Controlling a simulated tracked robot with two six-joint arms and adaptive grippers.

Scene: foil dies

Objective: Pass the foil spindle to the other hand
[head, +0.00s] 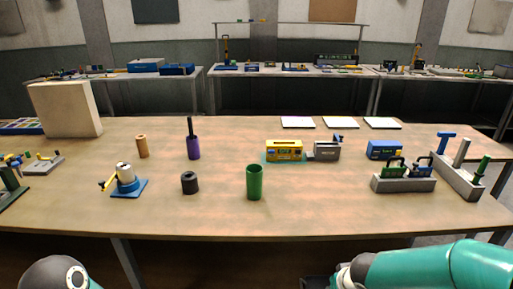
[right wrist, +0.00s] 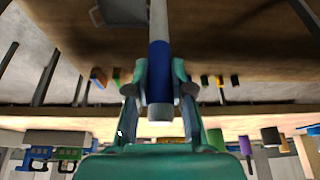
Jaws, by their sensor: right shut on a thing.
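The foil spindle (right wrist: 160,65) shows in the right wrist view as an upright rod with a blue middle and pale grey ends. My right gripper (right wrist: 160,88) is shut on it, one teal finger on each side of the blue part. The lower grey end shows between the fingers, and the upper end runs toward the top edge of the picture. In the head view my right arm comes in at the bottom right, and the spindle cannot be made out there. A rounded part of my left arm shows at the bottom left; my left gripper is out of view.
The table (head: 320,215) holds a green cup (head: 254,184), a dark hollow cylinder (head: 190,184), a purple cylinder (head: 194,150), a tan cylinder (head: 142,147) and a blue-based fixture (head: 128,187). A yellow machine (head: 284,150) and a grey rack (head: 404,185) stand right. The front strip is clear.

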